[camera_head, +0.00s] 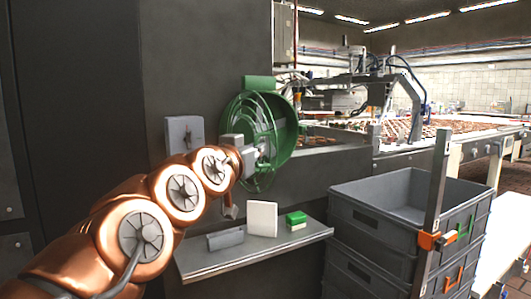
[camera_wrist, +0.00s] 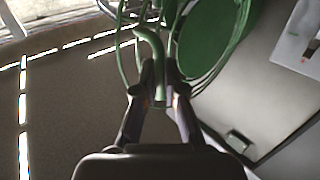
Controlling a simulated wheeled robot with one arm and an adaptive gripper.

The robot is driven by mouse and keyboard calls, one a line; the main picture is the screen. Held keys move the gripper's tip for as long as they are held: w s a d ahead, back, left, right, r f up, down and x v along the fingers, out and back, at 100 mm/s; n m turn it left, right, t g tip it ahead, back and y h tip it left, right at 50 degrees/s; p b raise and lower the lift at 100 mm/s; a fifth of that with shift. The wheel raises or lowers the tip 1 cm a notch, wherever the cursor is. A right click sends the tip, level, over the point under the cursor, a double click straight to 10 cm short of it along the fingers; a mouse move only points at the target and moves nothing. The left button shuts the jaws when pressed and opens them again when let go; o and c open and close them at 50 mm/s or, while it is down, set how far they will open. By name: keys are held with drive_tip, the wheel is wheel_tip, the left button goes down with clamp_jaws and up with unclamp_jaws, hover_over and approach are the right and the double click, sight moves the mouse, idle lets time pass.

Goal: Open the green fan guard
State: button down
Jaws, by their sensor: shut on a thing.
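The green fan guard (camera_head: 236,118) is a round wire cage at the green fan housing (camera_head: 285,125) on the dark machine wall. In the wrist view its thin green wires (camera_wrist: 122,50) curve beside a solid green round part (camera_wrist: 215,40). My gripper (camera_head: 262,150) is at the guard's front. In the wrist view my gripper (camera_wrist: 165,88) is shut on a curved green handle (camera_wrist: 150,40), which runs down between the two fingertips. My gripper hides part of the guard in the head view. I cannot tell exactly how far the guard stands from the housing.
A grey switch box (camera_head: 184,134) is on the wall at left. Below, a shelf (camera_head: 200,268) holds a grey block (camera_head: 225,239), a white panel (camera_head: 262,218) and a green-and-white block (camera_head: 296,219). Grey crates (camera_head: 375,225) and a post (camera_head: 437,180) stand at right.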

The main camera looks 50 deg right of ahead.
drive_tip(key=shift+w+a+r, duration=0.2)
drive_tip(key=shift+w+a, duration=0.15)
drive_tip(key=shift+w, duration=0.15)
drive_tip(key=c, duration=1.5)
unclamp_jaws()
drive_tip(key=shift+w+d+f, duration=0.1)
drive_tip(key=shift+w+f, duration=0.1)
drive_tip(key=shift+w, duration=0.1)
drive_tip(key=shift+c, duration=0.2)
drive_tip(key=shift+s+d+f, duration=0.1)
drive_tip(key=shift+s, duration=0.15)
drive_tip(key=shift+s+d+f, duration=0.1)
drive_tip(key=shift+s, duration=0.05)
